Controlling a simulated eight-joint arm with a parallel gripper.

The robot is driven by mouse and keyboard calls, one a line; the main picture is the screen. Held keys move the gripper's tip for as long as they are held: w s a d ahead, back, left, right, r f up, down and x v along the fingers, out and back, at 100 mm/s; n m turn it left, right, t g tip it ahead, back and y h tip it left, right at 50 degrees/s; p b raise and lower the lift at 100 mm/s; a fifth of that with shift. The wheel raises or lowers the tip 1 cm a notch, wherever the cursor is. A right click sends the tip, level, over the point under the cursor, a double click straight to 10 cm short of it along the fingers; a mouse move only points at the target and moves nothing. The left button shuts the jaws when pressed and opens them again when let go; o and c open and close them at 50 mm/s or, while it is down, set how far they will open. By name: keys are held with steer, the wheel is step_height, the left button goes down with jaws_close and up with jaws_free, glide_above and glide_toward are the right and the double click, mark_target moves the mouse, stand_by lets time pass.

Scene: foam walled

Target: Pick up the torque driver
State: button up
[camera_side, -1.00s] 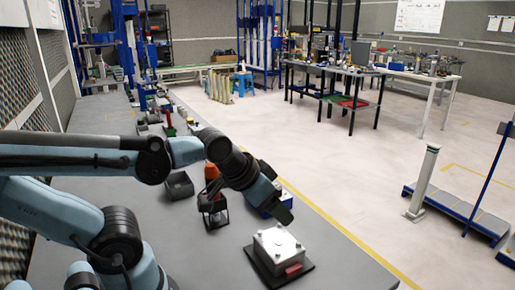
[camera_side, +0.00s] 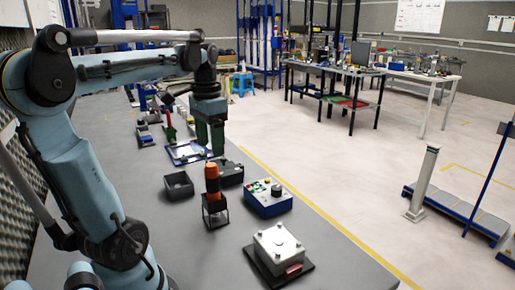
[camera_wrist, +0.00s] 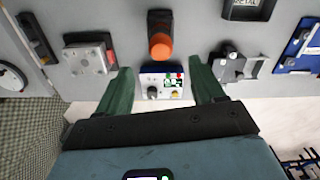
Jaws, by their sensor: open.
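The torque driver (camera_side: 212,178), with an orange handle, stands upright in a small dark open-framed stand (camera_side: 215,214) on the grey bench. In the wrist view the driver (camera_wrist: 160,45) shows at the top centre, orange end towards me, ahead of the space between my fingers. My gripper (camera_side: 210,148) has green fingers pointing down and is raised above the bench, behind the driver in the side view. It is open and empty. In the wrist view my gripper (camera_wrist: 161,72) shows its two fingers well apart.
A blue control box (camera_side: 268,198) stands right of the driver, and a silver lidded box (camera_side: 278,248) on a dark plate is nearer. A dark open bin (camera_side: 179,185) is to the left. A dark device (camera_side: 230,174) stands just behind.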

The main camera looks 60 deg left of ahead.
mark_target(212, 180)
steer(key=shift+s+f, duration=0.1)
steer(key=shift+f, duration=5.6)
steer(key=c, duration=1.2)
